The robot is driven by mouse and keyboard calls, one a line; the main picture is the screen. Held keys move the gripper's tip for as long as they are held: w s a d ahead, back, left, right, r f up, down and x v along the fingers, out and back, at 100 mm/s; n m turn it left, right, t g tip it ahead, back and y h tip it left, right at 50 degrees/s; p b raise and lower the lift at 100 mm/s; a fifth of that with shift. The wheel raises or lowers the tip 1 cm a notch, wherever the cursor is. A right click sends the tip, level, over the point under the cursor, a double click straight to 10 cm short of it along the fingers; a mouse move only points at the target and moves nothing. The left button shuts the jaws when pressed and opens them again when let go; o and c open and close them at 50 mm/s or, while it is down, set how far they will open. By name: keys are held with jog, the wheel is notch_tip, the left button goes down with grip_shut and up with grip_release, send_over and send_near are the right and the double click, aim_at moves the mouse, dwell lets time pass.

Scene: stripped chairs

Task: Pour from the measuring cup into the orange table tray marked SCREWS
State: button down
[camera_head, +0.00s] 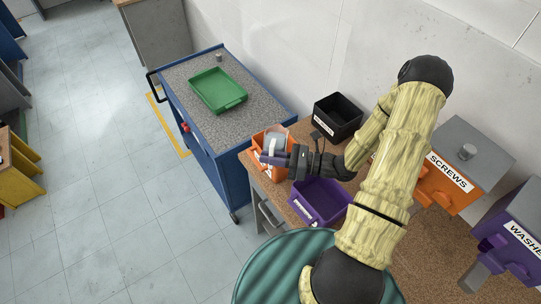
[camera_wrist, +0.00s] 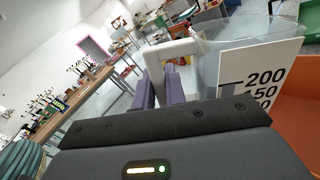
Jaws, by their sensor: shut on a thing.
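The clear measuring cup (camera_head: 274,143) is at the orange table tray (camera_head: 257,143), over or inside its opening; I cannot tell its height. In the wrist view the cup (camera_wrist: 215,65) shows a white scale label, with its pale handle (camera_wrist: 168,50) between my purple fingers. My gripper (camera_head: 272,158) is shut on the cup; its fingers also show in the wrist view (camera_wrist: 160,92). The room is slanted there while the cup is nearly square to the picture, so the cup looks tilted. Its contents are not visible. An orange surface (camera_wrist: 298,115) shows at right. The tray's marking is unreadable.
A purple tray (camera_head: 320,200) and a black tray (camera_head: 338,115) stand near my arm. A blue cart (camera_head: 228,180) with a green tray (camera_head: 217,90) adjoins the bench. An orange bin marked SCREWS (camera_head: 440,190) and a purple bin marked WASHERS (camera_head: 510,245) stand right.

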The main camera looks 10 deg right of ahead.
aim_at(273, 142)
jog(key=shift+w+r+m+p, duration=0.1)
jog(key=shift+r+m+p, duration=0.95)
jog(key=shift+p, duration=0.65)
dwell(0.5)
jog(key=shift+w+d+r+m+p, duration=0.1)
jog(key=shift+w+r+m+p, duration=0.15)
jog(key=shift+m+p, duration=0.55)
jog(key=shift+w+d+r+m+p, duration=0.1)
jog(key=shift+r+m+p, duration=0.25)
jog(key=shift+m+p, duration=0.35)
dwell(0.5)
jog(key=shift+w+d+r+m+p, duration=0.3)
jog(key=shift+w+m+p, duration=0.25)
jog(key=shift+m+p, duration=0.55)
dwell(0.6)
jog(key=shift+w+r+p, duration=0.1)
jog(key=shift+w+p, duration=0.1)
jog(key=shift+p, duration=0.1)
dwell(0.3)
jog(key=shift+w+d+m, duration=0.1)
jog(key=shift+w+m, duration=0.15)
jog(key=shift+m, duration=0.4)
jog(key=shift+w+p, duration=0.1)
jog(key=shift+p, duration=0.25)
jog(key=shift+w+d+m, duration=0.15)
jog(key=shift+w+m, duration=0.15)
jog(key=shift+m, duration=0.2)
jog(key=shift+w, duration=0.15)
